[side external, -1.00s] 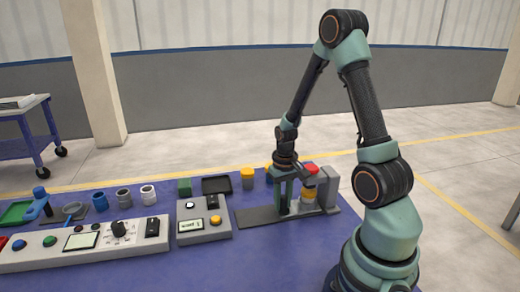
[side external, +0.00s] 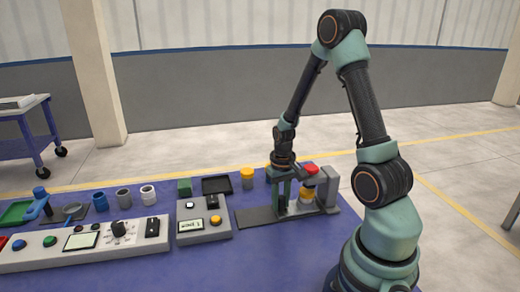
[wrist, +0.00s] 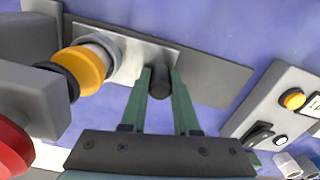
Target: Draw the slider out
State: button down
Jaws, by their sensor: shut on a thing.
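The slider (wrist: 128,62) is a light metal plate on a long dark base plate (wrist: 218,80). A dark upright peg (wrist: 160,84) stands at its end. My gripper (wrist: 160,74) has its two green fingers shut on the peg, one on each side. A grey pipe piece with a yellow band (wrist: 85,68) sits on the slider beside the peg. In the side external view my gripper (side external: 281,204) points down over the base plate (side external: 257,217), and its fingers largely hide the peg.
A grey block with a red-topped part (side external: 311,170) stands right of my gripper. A box with a yellow button (side external: 215,219) lies left of the base plate. A yellow-topped cylinder (side external: 247,178) and dark tray (side external: 216,186) stand behind. The base plate's left part is bare.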

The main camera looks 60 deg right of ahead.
jog(key=w+a, duration=0.7)
jog(key=w, duration=0.1)
jog(key=shift+a, duration=0.4)
jog(key=c, duration=0.7)
grip_release()
jog(key=shift+o, duration=0.2)
jog(key=shift+s, duration=0.1)
jog(key=shift+r, duration=0.15)
notch_tip(320, 180, up, 12)
